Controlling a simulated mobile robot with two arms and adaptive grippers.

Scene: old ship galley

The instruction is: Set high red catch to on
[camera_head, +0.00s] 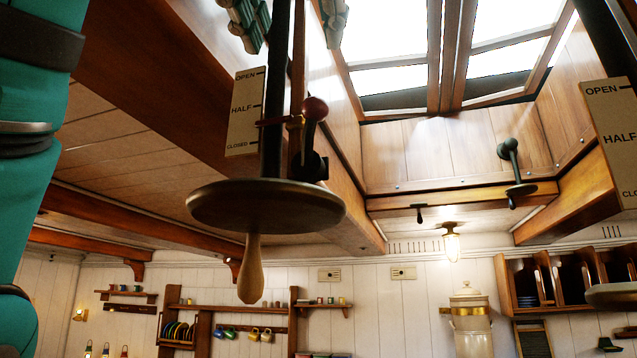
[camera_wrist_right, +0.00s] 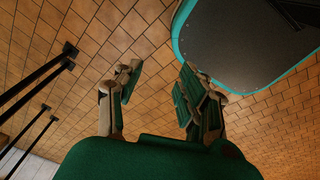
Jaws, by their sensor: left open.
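The high red catch (camera_head: 314,110) is a lever with a dark red knob, set on a dark mount beside the vertical pole under the skylight. Its knob end points up and its pivot is below. My left gripper (camera_head: 290,18) is at the top edge of the head view, above the catch. Its grey-green fingers show on either side of the pole, apart, and the rest of it is cut off. My right gripper (camera_wrist_right: 160,95) shows in the right wrist view, fingers spread and nothing between them, over a tiled floor.
A plate (camera_head: 246,112) marked OPEN, HALF, CLOSED stands left of the pole. A round wooden disc (camera_head: 266,206) with a hanging handle (camera_head: 250,275) is below. A dark green catch (camera_head: 510,150) is to the right. Wooden beams frame the skylight (camera_head: 385,45).

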